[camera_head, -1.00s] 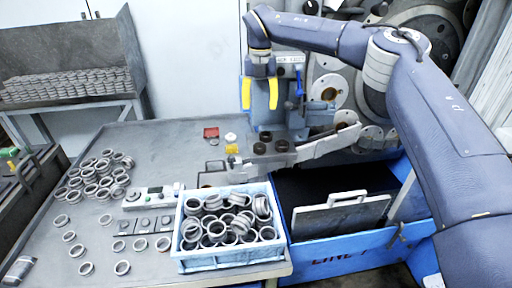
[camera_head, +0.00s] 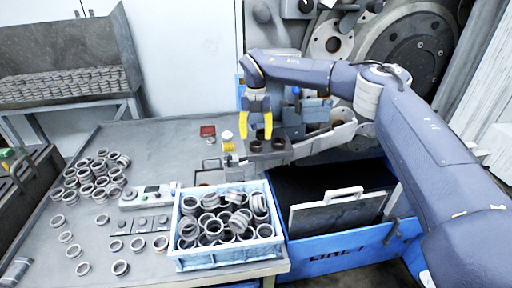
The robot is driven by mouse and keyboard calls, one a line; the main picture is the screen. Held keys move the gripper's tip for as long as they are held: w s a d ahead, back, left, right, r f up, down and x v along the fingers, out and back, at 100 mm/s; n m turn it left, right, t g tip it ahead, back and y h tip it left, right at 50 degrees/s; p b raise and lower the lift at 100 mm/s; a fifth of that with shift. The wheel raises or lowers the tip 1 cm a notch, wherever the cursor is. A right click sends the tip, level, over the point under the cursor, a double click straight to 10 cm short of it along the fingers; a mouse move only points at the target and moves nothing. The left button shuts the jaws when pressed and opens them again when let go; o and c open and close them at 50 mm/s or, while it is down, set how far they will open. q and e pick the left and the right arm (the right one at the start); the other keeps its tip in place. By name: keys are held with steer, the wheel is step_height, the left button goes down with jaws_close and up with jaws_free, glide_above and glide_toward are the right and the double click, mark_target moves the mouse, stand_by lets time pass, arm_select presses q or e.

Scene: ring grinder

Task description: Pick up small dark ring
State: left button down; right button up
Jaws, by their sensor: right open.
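Small dark rings sit on the grey machine fixture at the table's back right. One dark ring (camera_head: 255,147) is just below my right gripper, and another dark ring (camera_head: 278,145) is to its right. My right gripper (camera_head: 256,136) has two yellow fingers, spread open and pointing down, with nothing between them. Its tips are close to the left dark ring; I cannot tell if they touch it or the fixture. My left gripper is not in view.
A blue crate (camera_head: 228,258) full of metal rings stands at the table's front. More rings (camera_head: 95,175) lie loose on the left, by a control box (camera_head: 147,196). A blue bin with a grey plate (camera_head: 326,214) is at right.

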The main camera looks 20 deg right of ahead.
mark_target(256, 144)
steer(key=shift+s+f, duration=0.15)
steer(key=shift+f, duration=2.35)
steer(key=c, duration=1.1)
steer(key=shift+c, duration=0.2)
steer(key=shift+r, duration=0.1)
step_height(256, 144, up, 19)
steer(key=s+a, duration=0.1)
steer(key=s, duration=1.3)
steer(key=shift+a+r, duration=0.4)
